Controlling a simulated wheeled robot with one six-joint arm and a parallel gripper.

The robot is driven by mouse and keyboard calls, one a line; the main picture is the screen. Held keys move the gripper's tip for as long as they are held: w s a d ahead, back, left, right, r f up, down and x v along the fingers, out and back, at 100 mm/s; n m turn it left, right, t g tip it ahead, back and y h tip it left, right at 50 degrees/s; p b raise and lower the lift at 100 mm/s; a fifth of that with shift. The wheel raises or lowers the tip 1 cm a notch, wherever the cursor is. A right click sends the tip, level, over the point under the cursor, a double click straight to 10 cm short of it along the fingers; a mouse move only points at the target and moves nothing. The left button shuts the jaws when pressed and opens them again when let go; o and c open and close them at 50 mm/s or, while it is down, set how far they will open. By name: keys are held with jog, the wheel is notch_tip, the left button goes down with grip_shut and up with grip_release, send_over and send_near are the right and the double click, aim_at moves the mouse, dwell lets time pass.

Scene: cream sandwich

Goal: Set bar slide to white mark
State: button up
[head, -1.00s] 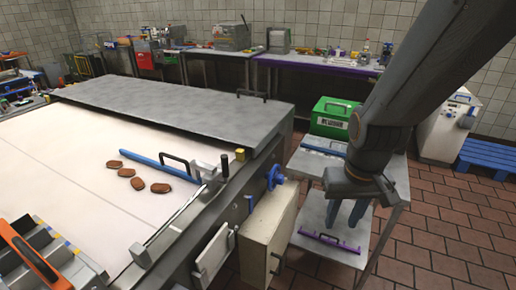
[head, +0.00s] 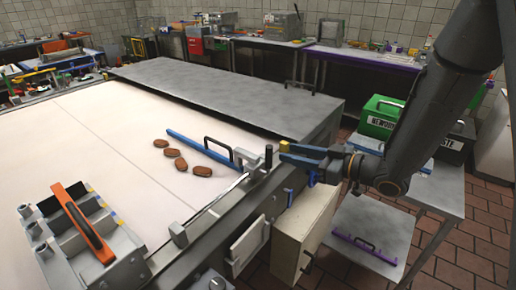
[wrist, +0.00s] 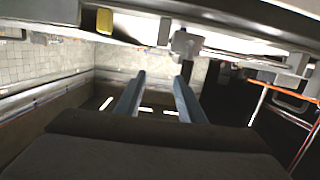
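The bar slide is a grey metal block (head: 248,160) on a rail (head: 212,207) along the right edge of the white belt. A blue bar (head: 198,146) with a black handle runs from it across the belt. A short upright post (head: 268,156) stands at its right side. My gripper (head: 284,155) points left, its blue fingers just right of the post. In the wrist view the fingers (wrist: 161,78) are apart with nothing between them. A grey block (wrist: 187,43) shows beyond the fingertips. I cannot make out a white mark, nor whether the fingers touch anything.
A grey cover (head: 220,95) spans the belt's far end. A steel cart with a green box (head: 381,116) stands at right.

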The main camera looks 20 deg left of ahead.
aim_at(256, 159)
jog(key=a+y, duration=0.1)
jog(key=a, duration=0.2)
jog(key=s+a+r+n+g+y+p, duration=0.1)
jog(key=a, duration=0.2)
jog(key=s+a+g, duration=0.1)
jog(key=a, duration=0.2)
jog(key=shift+s+a+r+n+y+p, duration=0.1)
jog(key=shift+r+n+y+p, duration=0.1)
jog(key=shift+n+y+p, duration=0.15)
jog(key=shift+w+a+f, duration=0.1)
jog(key=shift+w+a, duration=0.1)
jog(key=shift+a, duration=0.6)
jog(key=shift+c, duration=0.2)
grip_shut()
